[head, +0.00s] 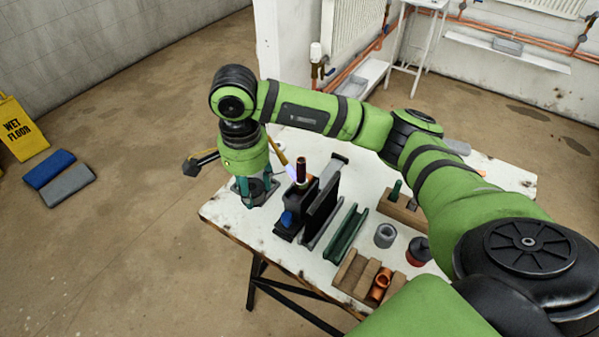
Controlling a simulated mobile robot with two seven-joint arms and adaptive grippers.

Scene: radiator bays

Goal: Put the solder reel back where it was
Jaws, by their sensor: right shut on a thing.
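My right gripper (257,192) points down at the left end of the white worktable (225,212). It is shut on a dark thing that its fingers mostly hide; I cannot tell whether this is the solder reel. Teal parts show beside the fingers, above a grey plate. A grey, hollow, round thing that looks like a reel (385,236) stands apart on the table, right of the green channel. A black vise-like block (318,205) holds an upright copper pipe (302,168), with a pale blue flame beside it. My left gripper is not in view.
A green channel (346,232), a wooden rack with copper fittings (351,272), a dark red tin (419,250) and a wooden block with tools (403,208) crowd the table. A brass tube (279,150) runs near the flame. A yellow wet-floor sign (20,130) stands left.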

